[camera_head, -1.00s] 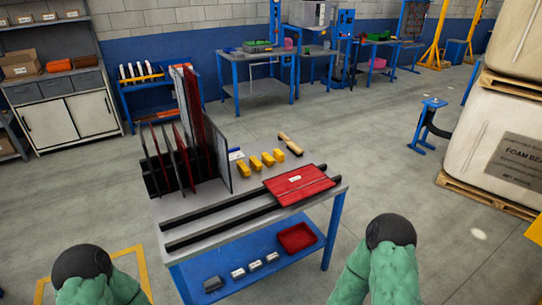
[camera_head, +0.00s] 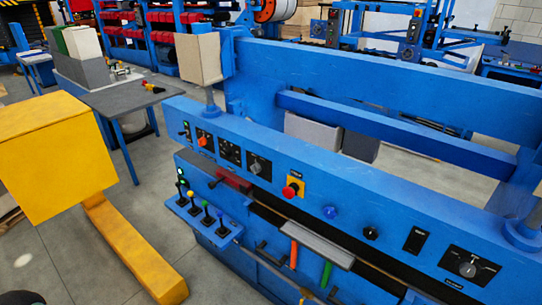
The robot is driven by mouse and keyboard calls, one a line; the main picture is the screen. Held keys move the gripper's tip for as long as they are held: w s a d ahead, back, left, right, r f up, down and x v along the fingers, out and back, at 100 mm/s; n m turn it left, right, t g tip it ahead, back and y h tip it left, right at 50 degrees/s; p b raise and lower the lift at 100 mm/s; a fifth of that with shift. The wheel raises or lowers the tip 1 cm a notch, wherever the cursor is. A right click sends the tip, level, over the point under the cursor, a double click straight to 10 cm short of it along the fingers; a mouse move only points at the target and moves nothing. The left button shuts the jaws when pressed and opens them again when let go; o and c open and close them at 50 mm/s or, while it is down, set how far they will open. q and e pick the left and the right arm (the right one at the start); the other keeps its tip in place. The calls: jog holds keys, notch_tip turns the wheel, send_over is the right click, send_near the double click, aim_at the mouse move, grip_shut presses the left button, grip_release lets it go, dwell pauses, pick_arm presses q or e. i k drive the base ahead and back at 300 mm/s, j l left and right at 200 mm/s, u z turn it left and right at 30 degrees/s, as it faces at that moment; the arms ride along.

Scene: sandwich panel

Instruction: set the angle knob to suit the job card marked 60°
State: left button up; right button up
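A long blue machine (camera_head: 330,188) with a sloping control panel fills the middle and right. A black plate with a grey dial knob (camera_head: 467,268) is at the panel's right end. Another grey knob on a dark plate (camera_head: 257,167) is left of centre, and a small black knob (camera_head: 371,233) lies between them. The labels are too small to read, so I cannot tell which is the angle knob or its setting. No job card marked 60° can be made out. Neither gripper is in view; only dark pieces, probably of my arms, show at the bottom edge.
A red emergency button (camera_head: 291,188) and a blue button (camera_head: 330,212) sit on the panel. Coloured-top levers (camera_head: 205,217) stick out from a shelf in front. A yellow box-shaped post (camera_head: 60,160) stands at the left.

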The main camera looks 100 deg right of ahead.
aim_at(228, 152)
jog(key=l+z, duration=0.1)
jog(key=z, duration=0.35)
jog(key=i+z, duration=0.15)
jog(key=z, duration=0.25)
jog(key=i+l+z, duration=0.1)
jog(key=z, duration=0.35)
jog(key=i+z, duration=0.1)
jog(key=z, duration=0.35)
jog(key=i+z, duration=0.1)
jog(key=z, duration=0.3)
